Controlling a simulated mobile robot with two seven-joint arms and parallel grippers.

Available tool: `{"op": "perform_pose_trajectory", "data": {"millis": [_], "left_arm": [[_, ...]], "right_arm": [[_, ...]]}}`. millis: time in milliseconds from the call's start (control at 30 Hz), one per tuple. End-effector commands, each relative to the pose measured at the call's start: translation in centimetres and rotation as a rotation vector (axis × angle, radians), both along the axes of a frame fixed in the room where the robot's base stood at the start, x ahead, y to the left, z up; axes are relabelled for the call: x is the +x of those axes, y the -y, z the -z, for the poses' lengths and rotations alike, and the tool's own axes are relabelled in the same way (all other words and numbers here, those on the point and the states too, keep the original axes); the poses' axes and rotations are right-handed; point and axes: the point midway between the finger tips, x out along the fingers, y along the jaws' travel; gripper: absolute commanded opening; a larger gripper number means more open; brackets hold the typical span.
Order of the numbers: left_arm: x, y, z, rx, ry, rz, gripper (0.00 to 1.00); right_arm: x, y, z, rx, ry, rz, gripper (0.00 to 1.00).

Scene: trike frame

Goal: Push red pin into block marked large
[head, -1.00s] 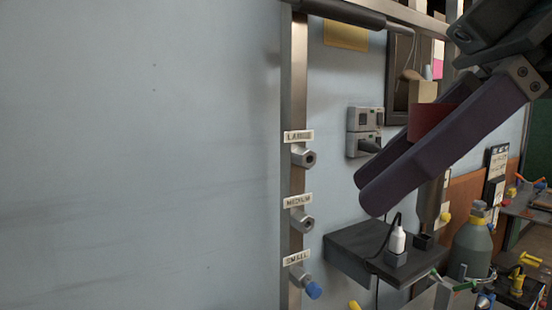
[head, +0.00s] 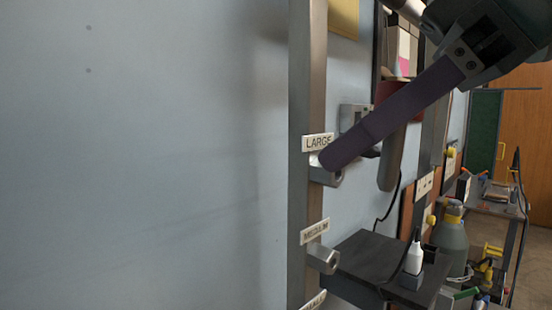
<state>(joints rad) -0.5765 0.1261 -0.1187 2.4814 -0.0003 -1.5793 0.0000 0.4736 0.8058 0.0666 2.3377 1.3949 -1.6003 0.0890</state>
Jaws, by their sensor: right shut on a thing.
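The block marked large (head: 323,175) is a grey metal block on the upright post, under a label (head: 318,142) reading "LARGE". My right gripper (head: 358,170) comes in from the upper right, shut on the red pin (head: 396,88). Only part of the dark red pin shows between its long fingers, well back from the tips. The nearer purple finger's tip overlaps the large block and hides its hole and part of the label. I cannot tell whether finger and block touch. The pin appears up and right of the block, apart from it. My left gripper is not in view.
The medium block (head: 322,258) sits lower on the same metal post (head: 306,200), and a third label is cut off below. A dark shelf (head: 375,258) with a white bottle (head: 414,257) juts out right of the post. The pale wall panel on the left is clear.

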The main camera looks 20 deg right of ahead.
Motion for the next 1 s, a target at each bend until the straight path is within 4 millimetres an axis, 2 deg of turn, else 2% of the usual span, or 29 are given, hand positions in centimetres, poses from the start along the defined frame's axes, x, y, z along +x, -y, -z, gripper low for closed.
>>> {"op": "perform_pose_trajectory", "data": {"millis": [33, 167, 300, 500, 733, 900, 1000], "left_arm": [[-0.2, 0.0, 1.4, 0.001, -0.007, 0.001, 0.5], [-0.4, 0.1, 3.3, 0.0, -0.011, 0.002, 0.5], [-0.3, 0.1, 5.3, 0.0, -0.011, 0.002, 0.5], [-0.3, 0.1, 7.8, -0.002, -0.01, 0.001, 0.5], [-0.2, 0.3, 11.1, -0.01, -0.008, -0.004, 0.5], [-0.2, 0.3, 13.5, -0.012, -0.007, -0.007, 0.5], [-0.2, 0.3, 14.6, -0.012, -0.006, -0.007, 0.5]], "right_arm": [[1.2, 0.0, 0.6, 0.041, 0.01, 0.054, 0.0], [4.4, 0.8, 0.6, 0.175, 0.053, 0.216, 0.0], [7.5, 2.7, 0.7, 0.358, 0.14, 0.396, 0.0], [10.1, 6.3, 1.2, 0.614, 0.321, 0.592, 0.0], [10.9, 11.1, 2.8, 0.888, 0.593, 0.74, 0.0], [9.8, 13.9, 4.5, 1.052, 0.792, 0.79, 0.0], [8.8, 14.8, 5.4, 1.117, 0.877, 0.8, 0.0]]}}
